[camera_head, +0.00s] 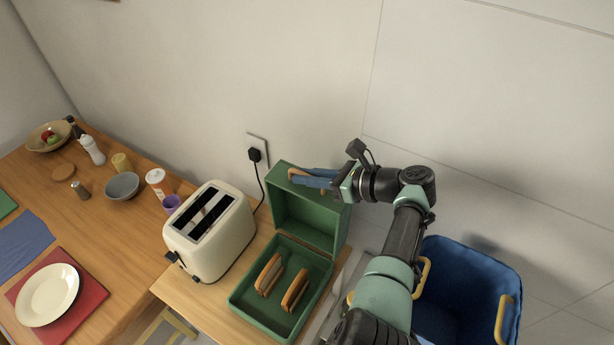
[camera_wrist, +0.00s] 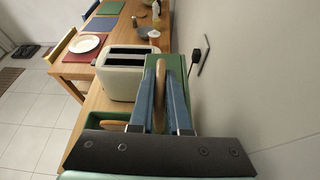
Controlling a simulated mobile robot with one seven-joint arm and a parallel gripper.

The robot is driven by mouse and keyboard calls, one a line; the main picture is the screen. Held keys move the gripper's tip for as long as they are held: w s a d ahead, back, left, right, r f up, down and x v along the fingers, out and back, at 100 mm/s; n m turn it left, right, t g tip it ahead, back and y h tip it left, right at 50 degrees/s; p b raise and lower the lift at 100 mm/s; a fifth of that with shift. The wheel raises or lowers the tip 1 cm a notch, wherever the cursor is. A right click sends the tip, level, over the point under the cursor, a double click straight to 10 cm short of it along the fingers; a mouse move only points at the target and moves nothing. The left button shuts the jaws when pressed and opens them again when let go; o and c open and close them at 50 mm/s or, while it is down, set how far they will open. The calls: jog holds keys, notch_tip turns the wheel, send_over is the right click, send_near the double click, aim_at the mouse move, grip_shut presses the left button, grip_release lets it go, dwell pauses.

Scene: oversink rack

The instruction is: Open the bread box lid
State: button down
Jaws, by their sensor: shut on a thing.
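The green bread box (camera_head: 262,319) stands on the wooden counter, and two slices of bread (camera_head: 269,274) lie inside it. Its lid (camera_head: 301,223) is raised, standing about upright at the back of the box. My gripper (camera_head: 297,177) is at the lid's top edge, with its blue fingers closed around the wooden handle (camera_head: 294,172). In the wrist view the handle (camera_wrist: 160,104) lies between the two blue fingers (camera_wrist: 160,92), with the green lid (camera_wrist: 151,68) behind it. The fingers hide part of the handle.
A cream toaster (camera_head: 211,232) stands just left of the box, its cord running to a wall outlet (camera_head: 257,149). A blue bin (camera_head: 466,275) with yellow handles is at the right. The wall is close behind the lid. A table with dishes (camera_head: 49,294) is at the left.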

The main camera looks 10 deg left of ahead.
jog(key=shift+w+d+f, duration=0.1)
jog(key=shift+w, duration=0.15)
jog(key=c, duration=0.9)
grip_release()
jog(key=b+v, duration=0.1)
jog(key=v, duration=1.2)
jog(key=shift+b, duration=0.4)
